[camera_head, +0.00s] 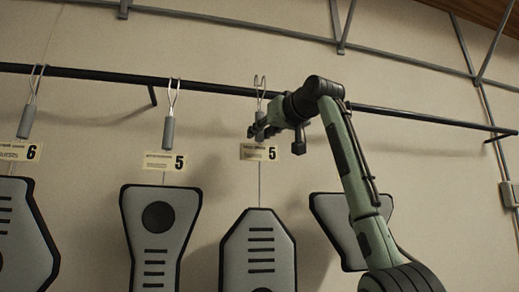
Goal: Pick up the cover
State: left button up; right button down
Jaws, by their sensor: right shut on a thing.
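Several grey covers with black edges hang in a row from a dark rail. The middle cover (258,255) has slots down its face and hangs by a thin wire below a tag marked 5 (260,153). My right gripper (256,131) is up at the hanger (260,88) of this cover, just above the tag. It is shut on the hanger's grey handle, which it mostly hides. Another cover (352,215) hangs at the right, partly behind my right arm. My left gripper is not in view.
A cover with a round dark disc (157,217) hangs to the left under its own grey handle (169,133). Another cover (22,240) is at the far left, under a tag marked 6 (20,152). The black rail (420,117) crosses the beige wall. Grey pipes (270,31) run above it.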

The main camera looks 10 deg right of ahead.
jog(key=v, duration=0.2)
jog(key=b+v, duration=0.1)
jog(key=v, duration=0.1)
jog(key=b+v, duration=0.1)
jog(key=shift+s+d+f, duration=0.15)
jog(key=shift+s+f, duration=0.15)
jog(key=shift+s, duration=0.1)
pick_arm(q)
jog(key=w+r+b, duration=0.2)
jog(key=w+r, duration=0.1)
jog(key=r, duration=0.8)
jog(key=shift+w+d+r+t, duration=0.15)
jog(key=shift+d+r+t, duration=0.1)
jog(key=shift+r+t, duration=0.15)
pick_arm(e)
jog(key=v, duration=1.2)
jog(key=shift+r, duration=0.2)
jog(key=shift+s, duration=0.1)
jog(key=c, duration=2.1)
grip_release()
grip_shut()
